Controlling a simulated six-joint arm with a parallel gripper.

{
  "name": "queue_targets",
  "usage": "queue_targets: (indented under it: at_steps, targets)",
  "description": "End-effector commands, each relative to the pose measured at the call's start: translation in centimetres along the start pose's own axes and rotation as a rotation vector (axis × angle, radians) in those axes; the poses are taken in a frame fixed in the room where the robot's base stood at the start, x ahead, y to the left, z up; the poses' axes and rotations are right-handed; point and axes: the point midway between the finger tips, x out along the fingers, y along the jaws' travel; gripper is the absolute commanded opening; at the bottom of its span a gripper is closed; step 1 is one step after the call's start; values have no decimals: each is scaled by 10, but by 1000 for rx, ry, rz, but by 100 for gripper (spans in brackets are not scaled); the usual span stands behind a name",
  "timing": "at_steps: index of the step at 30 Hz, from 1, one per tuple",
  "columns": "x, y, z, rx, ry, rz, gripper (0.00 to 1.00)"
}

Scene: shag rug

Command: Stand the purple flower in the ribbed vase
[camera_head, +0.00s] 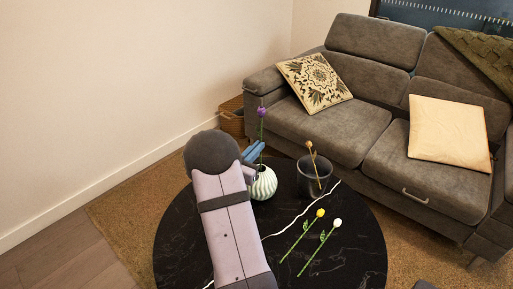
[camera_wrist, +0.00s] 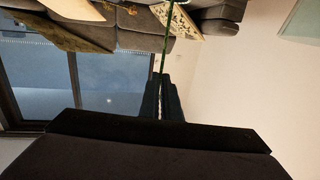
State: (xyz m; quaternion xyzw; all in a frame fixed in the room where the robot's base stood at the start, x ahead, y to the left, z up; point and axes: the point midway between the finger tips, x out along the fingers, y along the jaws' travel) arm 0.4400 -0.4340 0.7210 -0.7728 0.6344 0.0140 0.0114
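The purple flower (camera_head: 262,111) stands nearly upright above the ribbed vase in the head view. The vase (camera_head: 265,184) is white and round, on the black table beside my arm. My gripper (camera_head: 254,153), with blue fingers, is at the stem just above the vase. The stem's lower end seems to reach the vase mouth, but I cannot tell whether it is inside. In the wrist view the green stem (camera_wrist: 166,40) runs down between the fingertips of my gripper (camera_wrist: 161,85), which are close together on it. The bloom is outside that view.
A dark pot (camera_head: 314,178) holding a dried-looking flower (camera_head: 309,147) stands right of the vase. A yellow flower (camera_head: 303,235) and a white flower (camera_head: 321,247) lie on the round black marble table (camera_head: 350,255). A grey sofa (camera_head: 335,130) is behind.

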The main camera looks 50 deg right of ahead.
Motion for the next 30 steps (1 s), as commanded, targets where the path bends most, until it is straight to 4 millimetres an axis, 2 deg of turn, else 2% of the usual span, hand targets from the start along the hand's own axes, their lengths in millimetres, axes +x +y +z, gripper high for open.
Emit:
queue_targets:
  at_steps: [30]
  targets:
    - [2, 0, 56, 1, 0, 0, 0]
